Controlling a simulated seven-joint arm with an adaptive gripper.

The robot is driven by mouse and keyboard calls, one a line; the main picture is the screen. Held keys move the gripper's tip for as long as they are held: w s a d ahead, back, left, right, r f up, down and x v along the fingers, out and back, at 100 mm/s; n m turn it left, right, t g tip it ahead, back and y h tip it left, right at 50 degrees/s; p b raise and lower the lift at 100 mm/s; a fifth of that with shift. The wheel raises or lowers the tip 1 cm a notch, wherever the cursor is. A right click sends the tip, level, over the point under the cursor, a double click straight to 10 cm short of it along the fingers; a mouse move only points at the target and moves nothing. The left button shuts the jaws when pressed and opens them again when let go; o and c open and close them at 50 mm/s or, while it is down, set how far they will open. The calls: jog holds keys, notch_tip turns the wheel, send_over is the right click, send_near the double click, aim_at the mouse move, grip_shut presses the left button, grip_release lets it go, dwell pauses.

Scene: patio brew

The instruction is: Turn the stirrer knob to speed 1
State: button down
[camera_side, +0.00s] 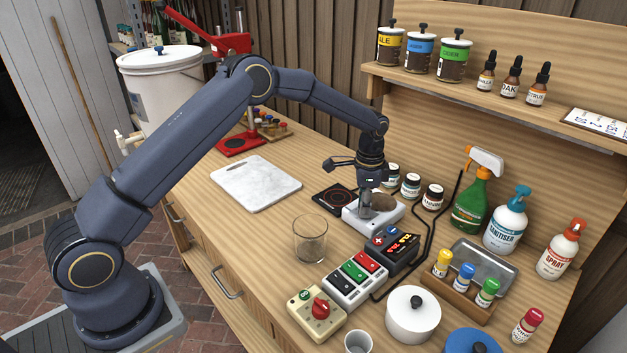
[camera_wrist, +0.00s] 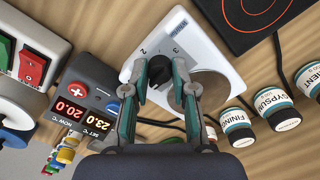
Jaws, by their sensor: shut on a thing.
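The stirrer (camera_side: 390,216) is a low white box with a round grey plate on the worktop, under my gripper (camera_side: 366,194) in the side view. In the wrist view the white stirrer (camera_wrist: 183,35) carries a small black knob (camera_wrist: 158,70) with the printed numbers 2 and 3 beyond it. My gripper (camera_wrist: 159,77) has one finger on each side of the knob and is shut on it. The fingers hide part of the dial, and I cannot tell where the knob points. In the side view the knob is hidden behind the gripper.
A dark hotplate (camera_side: 335,198) lies left of the stirrer, with small jars (camera_side: 410,186) behind. A temperature controller (camera_side: 401,255) reading 20.0 and 23.0 stands in front, near a switch block (camera_side: 354,280). A glass beaker (camera_side: 310,240) stands front left. A black cable runs right of the stirrer.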

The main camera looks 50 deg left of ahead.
dwell(0.3)
jog(key=c, duration=0.9)
grip_release()
notch_tip(320, 180, up, 12)
jog(key=shift+r, duration=0.1)
